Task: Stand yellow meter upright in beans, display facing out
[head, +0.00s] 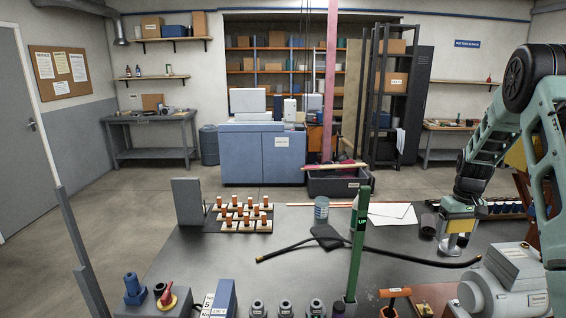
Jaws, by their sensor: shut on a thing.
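My gripper (456,236) is at the right, at the lower end of my arm, low over the dark bench (225,270). It is shut on a small silvery thing with a wider, rounded lower end (452,246). A yellow and grey block with a small green patch (461,212) sits just above the fingers; I cannot tell whether it is part of my gripper or the yellow meter. I cannot make out a separate yellow meter or any beans. A dark cup (430,225) stands just left of my gripper; its contents are not clear.
A grey motor-like machine (502,282) is close by at lower right. A green post marked UP (361,235) rises at centre, with a black cable (410,258) behind it.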

